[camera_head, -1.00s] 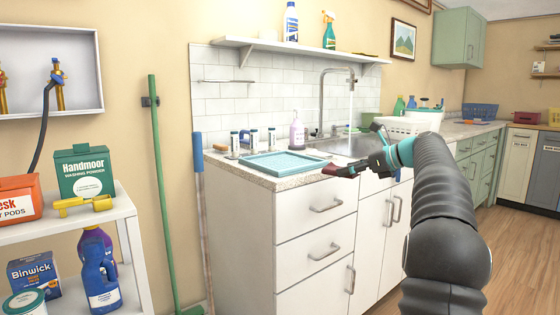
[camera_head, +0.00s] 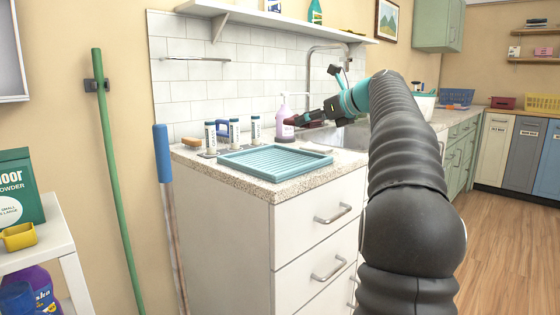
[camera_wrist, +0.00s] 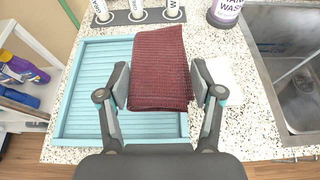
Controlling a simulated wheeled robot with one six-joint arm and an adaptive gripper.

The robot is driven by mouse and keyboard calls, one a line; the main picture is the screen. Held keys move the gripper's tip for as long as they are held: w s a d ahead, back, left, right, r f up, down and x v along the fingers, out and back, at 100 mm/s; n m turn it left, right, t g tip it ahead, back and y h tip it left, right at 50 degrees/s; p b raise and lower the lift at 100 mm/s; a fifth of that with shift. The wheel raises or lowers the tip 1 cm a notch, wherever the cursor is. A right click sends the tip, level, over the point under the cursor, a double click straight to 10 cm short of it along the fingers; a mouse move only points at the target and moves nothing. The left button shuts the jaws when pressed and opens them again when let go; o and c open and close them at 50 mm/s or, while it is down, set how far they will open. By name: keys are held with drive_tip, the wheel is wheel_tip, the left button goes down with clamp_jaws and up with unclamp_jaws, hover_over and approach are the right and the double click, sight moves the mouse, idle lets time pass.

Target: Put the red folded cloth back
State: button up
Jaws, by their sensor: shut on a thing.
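The red folded cloth (camera_wrist: 160,72) is dark red with a woven texture. It sits between the fingers of my gripper (camera_wrist: 163,88) in the wrist view, and the fingers are shut on it. No other item shows in the visible part of the tray.
Several white bottles (camera_head: 233,133) stand in a row behind the tray. A pink pump bottle (camera_head: 284,122) stands near my gripper. The sink (camera_wrist: 290,70) lies to the right. A small white item (camera_wrist: 226,82) lies on the speckled counter (camera_wrist: 215,130) beside the tray.

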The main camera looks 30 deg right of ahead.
drive_tip(key=b, duration=0.3)
hover_over(284, 162)
wheel_tip(284, 162, down, 5)
drive_tip(key=shift+a+r, duration=0.1)
drive_tip(key=shift+s+f+b, duration=0.1)
drive_tip(key=shift+f+b, duration=0.35)
drive_tip(key=shift+f, duration=1.55)
drive_tip(key=shift+f, duration=0.1)
drive_tip(key=o, duration=1)
drive_tip(key=shift+o, duration=0.2)
drive_tip(key=shift+s+r, duration=0.1)
drive_tip(key=shift+r, duration=0.1)
drive_tip(key=p+v, duration=0.1)
drive_tip(key=v, duration=1)
drive_tip(key=shift+s, duration=0.3)
drive_tip(key=shift+r, duration=0.15)
